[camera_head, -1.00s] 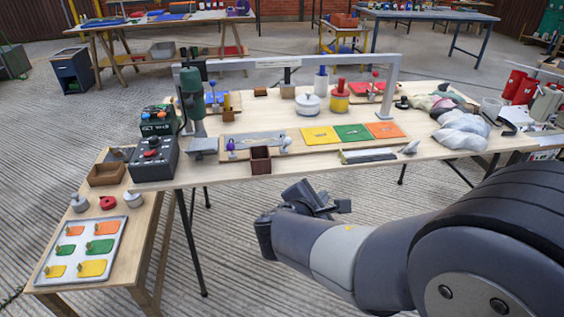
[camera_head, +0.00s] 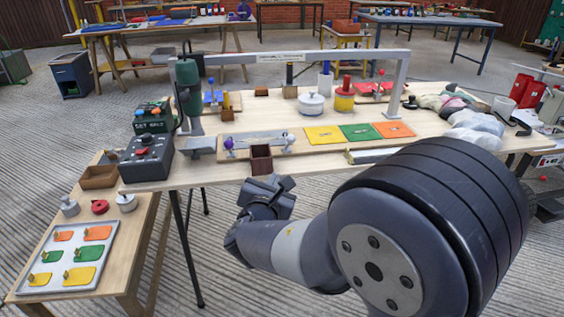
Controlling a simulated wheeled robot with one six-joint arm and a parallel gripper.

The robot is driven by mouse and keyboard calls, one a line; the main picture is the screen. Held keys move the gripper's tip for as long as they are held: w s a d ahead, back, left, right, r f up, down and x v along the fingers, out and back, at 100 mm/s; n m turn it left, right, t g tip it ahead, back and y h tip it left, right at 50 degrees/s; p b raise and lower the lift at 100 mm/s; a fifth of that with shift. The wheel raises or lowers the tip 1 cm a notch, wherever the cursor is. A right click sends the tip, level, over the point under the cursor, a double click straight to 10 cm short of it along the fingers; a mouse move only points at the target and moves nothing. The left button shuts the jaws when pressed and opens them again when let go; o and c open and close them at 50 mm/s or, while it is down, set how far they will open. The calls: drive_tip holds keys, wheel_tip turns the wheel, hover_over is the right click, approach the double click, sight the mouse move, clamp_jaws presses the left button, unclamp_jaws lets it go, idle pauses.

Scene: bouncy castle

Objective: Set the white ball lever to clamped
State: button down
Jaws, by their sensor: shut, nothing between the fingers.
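My own wrist partly hides the fingers.
A brown open box (camera_head: 261,159) stands at the board's front edge, just left of and nearer than the white ball. Yellow, green and orange plates (camera_head: 358,132) lie to the right. A grey overhead frame (camera_head: 300,56) spans the bench. A dark control box (camera_head: 147,158) stands left.

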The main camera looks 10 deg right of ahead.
drive_tip(key=b, duration=0.2)
approach(289, 144)
wheel_tip(289, 144, down, 3)
drive_tip(key=w, duration=0.2)
drive_tip(key=shift+w+d+r+p, duration=0.25)
drive_tip(key=shift+w+d+r, duration=0.1)
drive_tip(key=shift+w+r, duration=0.25)
drive_tip(key=shift+w+d+r+p, duration=0.2)
drive_tip(key=shift+w+d+r, duration=0.2)
drive_tip(key=shift+r, duration=0.3)
drive_tip(key=shift+r+p, duration=0.2)
drive_tip(key=shift+p, duration=0.2)
